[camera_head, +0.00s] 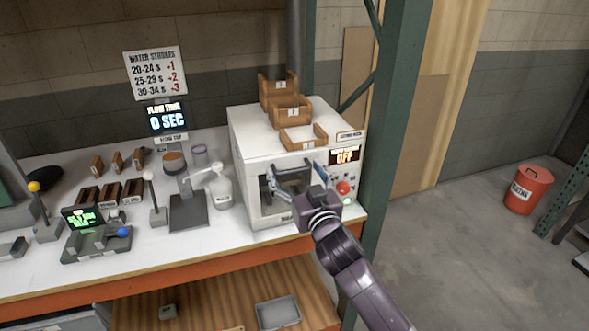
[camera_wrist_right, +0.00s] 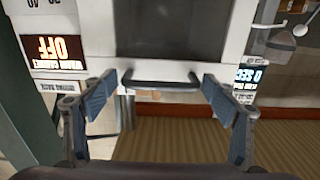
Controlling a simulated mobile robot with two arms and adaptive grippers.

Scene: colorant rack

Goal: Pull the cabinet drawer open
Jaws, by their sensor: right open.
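The white cabinet (camera_head: 250,133) stands on the right end of the bench, with a dark front window. A dark bar handle (camera_wrist_right: 160,84) shows in the right wrist view, on a pale front below a dark panel. My right gripper (camera_head: 297,178) is in front of the cabinet, partly covering its front in the head view. It is open in the right wrist view (camera_wrist_right: 158,88), one finger off each end of the handle, with nothing clearly held. Whether the pads touch the handle cannot be told. The drawer looks closed. My left gripper is not in view.
Wooden trays (camera_head: 304,138) stand on the cabinet. A lit OFF display (camera_head: 345,155) and red button (camera_head: 343,187) are on its right front. A white dispenser bottle (camera_head: 220,186) stands close on its left. A green post (camera_head: 388,130) rises at the right. A red bin (camera_head: 528,190) stands on the floor.

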